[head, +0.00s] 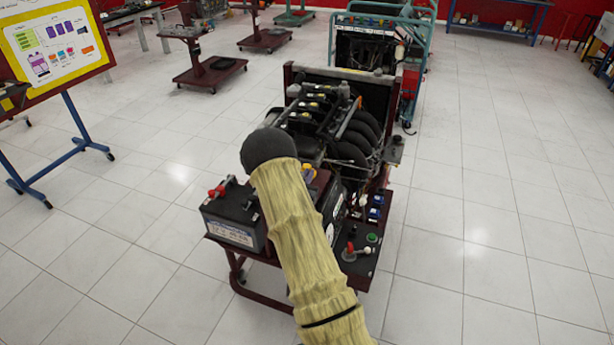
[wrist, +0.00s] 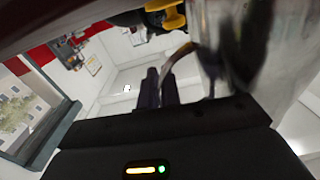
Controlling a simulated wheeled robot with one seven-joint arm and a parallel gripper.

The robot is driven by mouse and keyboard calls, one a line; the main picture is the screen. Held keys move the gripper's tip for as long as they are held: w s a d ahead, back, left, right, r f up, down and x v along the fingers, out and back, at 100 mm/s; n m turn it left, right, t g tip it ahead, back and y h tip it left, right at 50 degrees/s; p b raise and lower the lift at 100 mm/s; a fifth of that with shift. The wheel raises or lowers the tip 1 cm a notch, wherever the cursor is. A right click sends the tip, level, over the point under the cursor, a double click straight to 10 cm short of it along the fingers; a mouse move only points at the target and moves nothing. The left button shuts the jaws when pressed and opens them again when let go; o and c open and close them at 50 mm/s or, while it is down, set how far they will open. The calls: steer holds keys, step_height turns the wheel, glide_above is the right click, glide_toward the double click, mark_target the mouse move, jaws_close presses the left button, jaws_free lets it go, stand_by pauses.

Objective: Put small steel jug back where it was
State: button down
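The small steel jug (wrist: 222,62) shows in the wrist view as a shiny, blurred metal body close to the camera, at the upper right. Its thin curved handle (wrist: 180,56) reaches left to my gripper (wrist: 161,82). The two dark fingers are close together, and the handle runs in at their tips, so they appear shut on it. In the head view my pale yellow arm reaches up over the engine trainer (head: 345,130). The arm's dark rounded end hides the gripper, and I cannot see the jug there.
A black battery (head: 232,214) sits at the trainer's front left, and a control panel with a red lever (head: 350,250) at its front right. A poster board (head: 55,45) stands at the left. Yellow parts (wrist: 166,14) show at the wrist view's top.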

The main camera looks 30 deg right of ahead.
steer(key=shift+w+a+f, duration=0.15)
steer(key=c, duration=1.6)
jaws_free()
steer(key=shift+a, duration=0.15)
steer(key=shift+r, duration=0.2)
steer(key=b+v, duration=0.3)
steer(key=v, duration=0.9)
